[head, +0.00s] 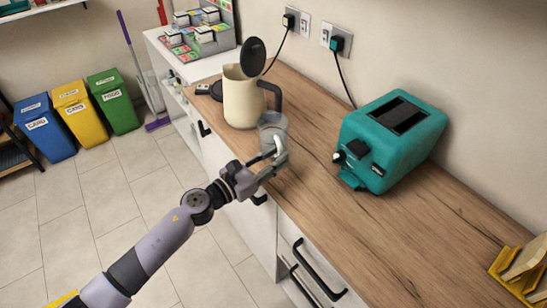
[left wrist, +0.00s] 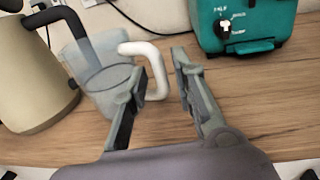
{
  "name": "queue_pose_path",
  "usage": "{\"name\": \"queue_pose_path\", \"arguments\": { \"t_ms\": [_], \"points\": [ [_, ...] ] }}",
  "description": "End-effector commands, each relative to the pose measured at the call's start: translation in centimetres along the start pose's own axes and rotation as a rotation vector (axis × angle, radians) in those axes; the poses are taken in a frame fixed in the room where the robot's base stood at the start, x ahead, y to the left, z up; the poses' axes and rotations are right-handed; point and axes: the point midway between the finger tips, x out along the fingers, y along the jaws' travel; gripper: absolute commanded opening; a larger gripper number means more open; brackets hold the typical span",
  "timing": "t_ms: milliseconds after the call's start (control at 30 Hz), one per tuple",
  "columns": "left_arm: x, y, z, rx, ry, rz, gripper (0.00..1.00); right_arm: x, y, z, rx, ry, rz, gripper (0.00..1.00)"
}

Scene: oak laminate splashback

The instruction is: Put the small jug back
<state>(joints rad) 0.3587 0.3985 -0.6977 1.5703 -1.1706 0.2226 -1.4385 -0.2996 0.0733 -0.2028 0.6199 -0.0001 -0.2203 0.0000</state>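The small jug (head: 272,124) is clear and greyish, upright on the wooden counter, beside the cream kettle. In the left wrist view the jug (left wrist: 95,75) stands left of centre, its white handle (left wrist: 158,72) pointing toward my gripper. My left gripper (head: 277,152) is at the handle side of the jug; the left wrist view shows its fingers (left wrist: 158,63) apart, with the handle between or just beyond their tips. I cannot tell whether they touch it. In the head view the gripper partly hides the jug's handle and lower part. My right gripper is out of view.
The cream kettle (head: 241,100), its black lid raised, stands close behind the jug. A teal toaster (head: 393,140) stands to the right, with bare counter (head: 310,140) between. A yellow rack (head: 522,272) is at the right front. Cords hang from wall sockets. Drawer handles line the counter front.

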Motion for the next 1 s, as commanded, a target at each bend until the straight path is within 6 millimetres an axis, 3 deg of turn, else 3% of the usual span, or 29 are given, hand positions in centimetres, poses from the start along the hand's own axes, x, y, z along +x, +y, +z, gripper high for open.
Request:
{"name": "queue_pose_path", "arguments": {
  "t_ms": [433,1000],
  "points": [
    [-0.1,0.0,0.6,0.0,0.001,0.0,0.31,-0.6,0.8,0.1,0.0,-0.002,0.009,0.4],
    [-10.8,0.0,0.0,-0.001,0.001,0.0,0.31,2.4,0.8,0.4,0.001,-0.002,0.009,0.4]
  ]
}}
